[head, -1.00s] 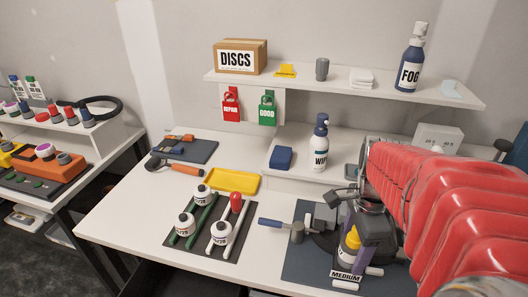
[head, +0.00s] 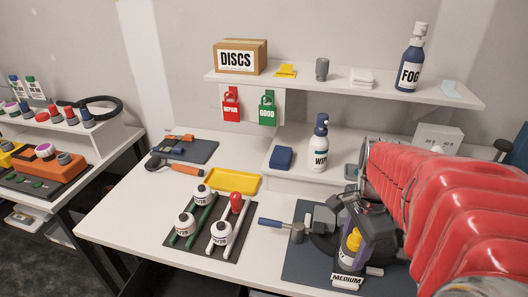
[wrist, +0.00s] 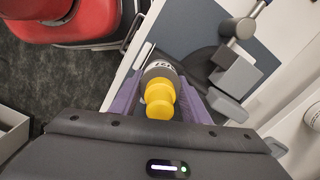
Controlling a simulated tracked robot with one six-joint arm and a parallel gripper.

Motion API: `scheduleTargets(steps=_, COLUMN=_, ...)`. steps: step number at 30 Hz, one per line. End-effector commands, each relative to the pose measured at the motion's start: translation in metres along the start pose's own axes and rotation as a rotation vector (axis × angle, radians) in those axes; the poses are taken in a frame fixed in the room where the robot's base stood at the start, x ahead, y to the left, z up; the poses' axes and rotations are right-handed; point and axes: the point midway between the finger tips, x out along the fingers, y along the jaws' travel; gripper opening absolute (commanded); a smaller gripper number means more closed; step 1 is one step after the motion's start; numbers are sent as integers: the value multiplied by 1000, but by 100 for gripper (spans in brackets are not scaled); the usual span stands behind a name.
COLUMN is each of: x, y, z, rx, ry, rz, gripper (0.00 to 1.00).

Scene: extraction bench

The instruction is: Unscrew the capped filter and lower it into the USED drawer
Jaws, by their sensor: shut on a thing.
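The capped filter, with a yellow cap and a grey labelled body, shows in the head view (head: 352,243) and in the wrist view (wrist: 159,96). My gripper (head: 355,252) is shut on it, with a purple finger on each side, as the wrist view shows (wrist: 160,88). It is over the dark mat (head: 300,268) at the bench's front right, behind the MEDIUM label (head: 346,281). The filter's lower end is hidden, so I cannot tell whether it is still threaded in. No drawer marked USED can be made out.
A blue-handled hammer (head: 280,227) lies left of my gripper. A wipe bottle (head: 319,146) stands at the back. Bare bench shows at the left.

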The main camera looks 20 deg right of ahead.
Motion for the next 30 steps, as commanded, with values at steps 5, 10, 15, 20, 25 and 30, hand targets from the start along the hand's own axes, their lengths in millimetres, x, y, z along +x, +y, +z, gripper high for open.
scheduleTargets(steps=5, x=0, y=0, z=0, rx=-139, ry=1, rz=0, gripper=16)
scheduleTargets(steps=10, x=0, y=-1, z=0, rx=-268, ry=2, rz=-2, gripper=17)
scheduleTargets(steps=15, x=-2, y=-1, z=0, rx=-260, ry=3, rz=-4, gripper=16)
scheduleTargets(steps=20, x=-6, y=-1, z=0, rx=-258, ry=2, rz=-4, gripper=16)
scheduleTargets(steps=25, x=-11, y=-1, z=0, rx=-257, ry=2, rz=-2, gripper=16)
scheduleTargets(steps=30, x=-16, y=-1, z=0, rx=-256, ry=2, rz=-3, gripper=16)
